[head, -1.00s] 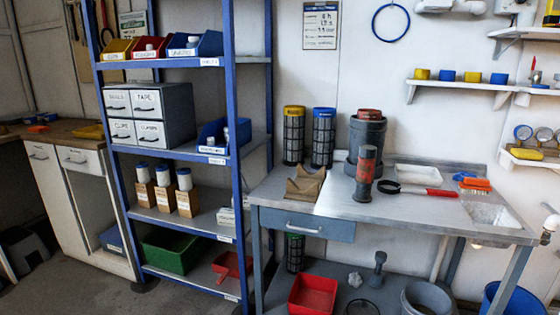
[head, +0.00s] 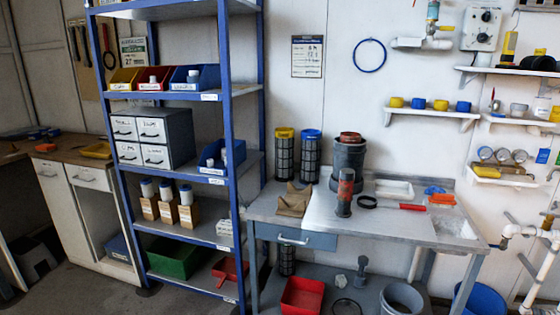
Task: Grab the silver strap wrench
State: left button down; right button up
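A strap wrench lies on the steel workbench, with a dark round loop (head: 367,202) at its left end and a red handle (head: 412,207) pointing right. It lies just right of a dark upright cylinder with a reddish band (head: 345,193). I cannot make out any silver on it. Some long tools hang on a board on the far left wall, one of them with a red handle (head: 106,38); they are too small to tell what they are. Neither of my grippers is in view.
The steel workbench (head: 325,225) also bears a brown V-shaped stand (head: 294,200), a grey housing (head: 348,160), a white tray (head: 394,188) and an orange brush (head: 441,199). A blue-framed shelf (head: 232,130) stands on the left. White pipes (head: 540,236) rise at right.

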aim_at(401, 205)
jog(key=i+l+z, duration=0.1)
jog(key=i+l, duration=0.2)
jog(key=l, duration=0.25)
jog(key=i+l+z, duration=0.1)
jog(key=i+l, duration=0.2)
jog(key=l, duration=0.2)
jog(key=i+l+z, duration=0.1)
jog(key=i+l, duration=0.2)
jog(key=l, duration=0.2)
jog(key=i+l+z, duration=0.15)
jog(key=i+l, duration=0.2)
jog(key=l, duration=0.1)
